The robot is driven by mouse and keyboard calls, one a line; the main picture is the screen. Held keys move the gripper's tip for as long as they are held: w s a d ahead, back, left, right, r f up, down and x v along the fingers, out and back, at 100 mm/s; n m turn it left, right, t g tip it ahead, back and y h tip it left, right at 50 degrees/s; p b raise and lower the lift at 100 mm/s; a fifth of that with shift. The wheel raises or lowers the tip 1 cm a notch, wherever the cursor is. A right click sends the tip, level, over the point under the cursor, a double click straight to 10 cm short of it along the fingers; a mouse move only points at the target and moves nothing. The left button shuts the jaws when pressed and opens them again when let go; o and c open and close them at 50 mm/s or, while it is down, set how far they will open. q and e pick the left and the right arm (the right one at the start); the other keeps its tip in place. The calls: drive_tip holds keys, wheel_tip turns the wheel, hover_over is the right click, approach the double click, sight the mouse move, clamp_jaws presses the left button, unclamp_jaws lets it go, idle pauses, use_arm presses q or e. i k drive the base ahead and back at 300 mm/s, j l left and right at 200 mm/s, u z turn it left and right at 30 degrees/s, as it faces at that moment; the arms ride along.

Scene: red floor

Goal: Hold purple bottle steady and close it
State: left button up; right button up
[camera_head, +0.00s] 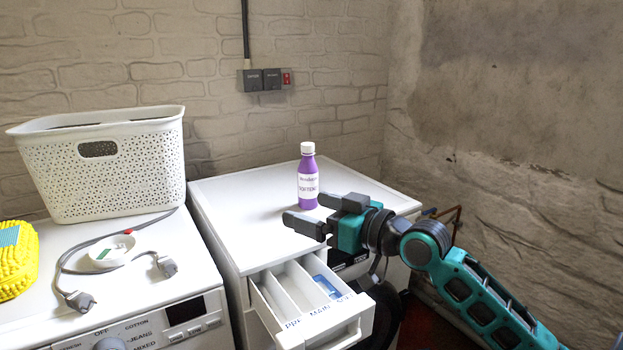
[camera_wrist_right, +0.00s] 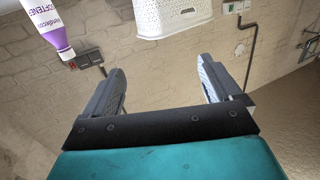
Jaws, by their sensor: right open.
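The purple bottle (camera_head: 308,187) stands upright on the white machine top, with a white label and a white cap (camera_head: 307,148) on its neck. In the right wrist view, the bottle (camera_wrist_right: 44,22) shows upside down at the top left, with its cap (camera_wrist_right: 66,54) pointing down, outside the jaws. My right gripper (camera_head: 303,209) is open and empty. It reaches in from the right, just in front of the bottle's base in the picture; whether it touches cannot be told. My left gripper is not in view.
An open detergent drawer (camera_head: 352,328) juts out in front. On the left machine are a white basket (camera_head: 105,180), a power cable with plugs (camera_head: 80,300) and a yellow item (camera_head: 17,270). The white top (camera_head: 240,210) left of the bottle is clear.

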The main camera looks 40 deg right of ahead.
sight(308, 169)
drive_tip(key=i+l, duration=0.2)
drive_tip(key=l, duration=0.2)
drive_tip(key=i+l, duration=0.45)
drive_tip(key=l, duration=0.3)
